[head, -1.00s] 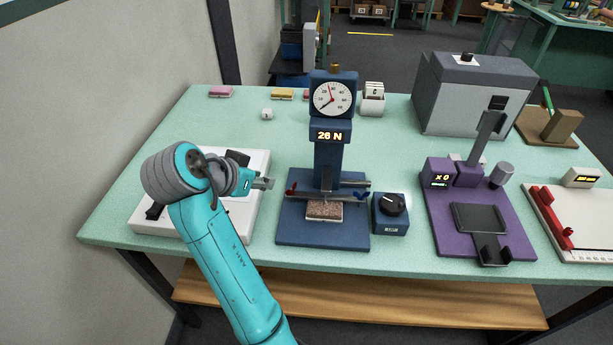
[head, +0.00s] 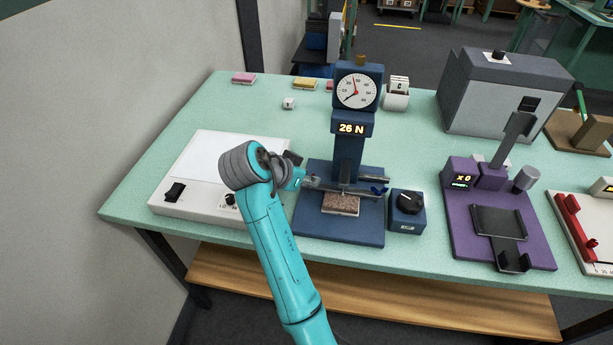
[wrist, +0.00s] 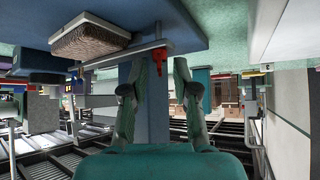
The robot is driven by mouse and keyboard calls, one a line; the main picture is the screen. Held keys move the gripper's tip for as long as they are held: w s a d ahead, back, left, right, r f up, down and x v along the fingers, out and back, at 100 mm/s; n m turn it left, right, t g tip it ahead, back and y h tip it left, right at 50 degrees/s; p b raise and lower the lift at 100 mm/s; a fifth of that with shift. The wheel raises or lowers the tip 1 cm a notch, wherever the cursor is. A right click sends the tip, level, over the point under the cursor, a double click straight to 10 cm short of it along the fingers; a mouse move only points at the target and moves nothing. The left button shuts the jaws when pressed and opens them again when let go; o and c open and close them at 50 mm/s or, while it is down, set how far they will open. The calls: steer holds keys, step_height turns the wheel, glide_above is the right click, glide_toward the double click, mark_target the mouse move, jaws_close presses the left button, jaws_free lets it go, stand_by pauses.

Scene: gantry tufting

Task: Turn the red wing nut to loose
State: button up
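The red wing nut (wrist: 163,52) shows in the wrist view, which is upside down, at the end of a grey clamp bar (wrist: 125,55). It appears in the gap between my fingertips; I cannot tell whether they reach it in depth. In the head view my gripper (head: 312,182) hides the red nut at the left end of the bar. My gripper also shows in the wrist view (wrist: 160,68), with its two fingers apart and nothing held. The blue tester (head: 347,160) reads 26 N. A blue wing nut (head: 380,191) is at the bar's right end.
A brown tufted sample (head: 340,204) lies under the bar. A dial box (head: 407,212) stands right of the tester, then a purple device (head: 490,205). A white panel with a switch (head: 195,201) lies left, beneath my arm. The table's back left is mostly clear.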

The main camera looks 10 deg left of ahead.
steer(key=shift+w, duration=0.1)
jaws_close()
steer(key=shift+n+y, duration=0.4)
steer(key=n+y, duration=0.2)
steer(key=n+t, duration=0.1)
steer(key=n, duration=0.1)
steer(key=shift+d+y, duration=0.25)
steer(key=shift+y, duration=0.15)
steer(key=n+y, duration=0.4)
steer(key=n, duration=0.1)
steer(key=shift+d, duration=0.2)
steer(key=n+g+y, duration=0.1)
steer(key=n+y, duration=0.1)
steer(key=n, duration=0.1)
steer(key=n+g+y, duration=0.1)
steer(key=n+y, duration=0.1)
steer(key=n, duration=0.1)
steer(key=shift+w+d+n+g, duration=0.1)
steer(key=shift+d+n+g, duration=0.1)
steer(key=shift+n+g, duration=0.2)
steer(key=shift+w+n+g+y, duration=0.1)
steer(key=shift+n+g+y, duration=0.9)
steer(key=shift+n+g, duration=1.1)
steer(key=shift+f+n+t, duration=0.1)
steer(key=shift+n+t, duration=0.2)
steer(key=shift+n, duration=0.2)
